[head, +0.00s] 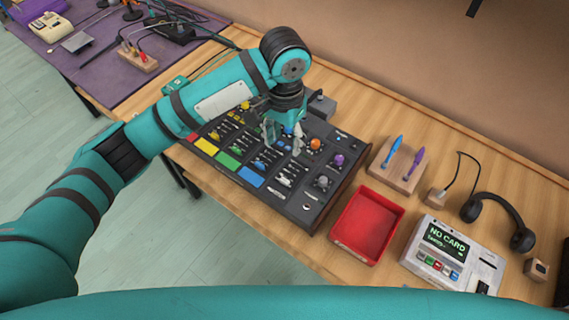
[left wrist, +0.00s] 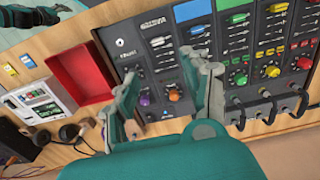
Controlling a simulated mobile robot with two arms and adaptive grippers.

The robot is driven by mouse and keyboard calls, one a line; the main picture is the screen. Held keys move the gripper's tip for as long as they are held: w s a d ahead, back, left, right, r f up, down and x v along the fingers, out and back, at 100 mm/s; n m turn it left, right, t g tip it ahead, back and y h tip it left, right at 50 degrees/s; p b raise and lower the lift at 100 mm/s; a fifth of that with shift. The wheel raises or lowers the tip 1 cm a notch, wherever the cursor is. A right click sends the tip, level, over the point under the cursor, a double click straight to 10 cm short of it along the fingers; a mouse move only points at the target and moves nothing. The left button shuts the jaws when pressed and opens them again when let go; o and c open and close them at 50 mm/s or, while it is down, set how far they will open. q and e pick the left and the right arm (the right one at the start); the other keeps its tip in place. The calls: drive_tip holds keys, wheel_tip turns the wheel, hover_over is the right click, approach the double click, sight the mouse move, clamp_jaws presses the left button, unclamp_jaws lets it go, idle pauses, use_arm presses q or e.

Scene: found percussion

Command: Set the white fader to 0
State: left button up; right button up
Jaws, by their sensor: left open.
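The dark mixer panel (head: 318,200) has coloured pads along its front edge and rows of sliders and knobs. A pale slider cap that looks like the white fader (head: 285,182) is in the strip right of the blue pad. In the left wrist view, the white fader (left wrist: 160,42) is beyond my fingertips, near the strip's label end. My left gripper (head: 283,146) is open and empty above the panel, on the knob side of that fader. Its two fingers (left wrist: 167,80) stand either side of an orange knob (left wrist: 174,95); whether they touch the panel is unclear.
A red tray (head: 367,226) is right of the mixer. A wooden block with blue and purple pens (head: 397,166), a card device (head: 452,254) and headphones (head: 497,218) are farther right. Cables plug into the mixer's back edge. Other sliders and knobs crowd the panel.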

sight(285, 180)
use_arm(q)
drive_tip(key=f, duration=0.5)
drive_tip(key=f+p, duration=0.1)
drive_tip(key=f, duration=0.3)
drive_tip(key=f+p, duration=0.1)
drive_tip(key=f, duration=0.4)
drive_tip(key=shift+s+f, duration=0.3)
drive_tip(key=shift+s, duration=0.1)
drive_tip(key=shift+w+f, duration=0.1)
drive_tip(key=shift+f, duration=0.55)
use_arm(e)
drive_tip(key=shift+s+r, duration=0.2)
drive_tip(key=shift+r, duration=0.95)
use_arm(q)
clamp_jaws()
drive_tip(key=shift+r, duration=0.1)
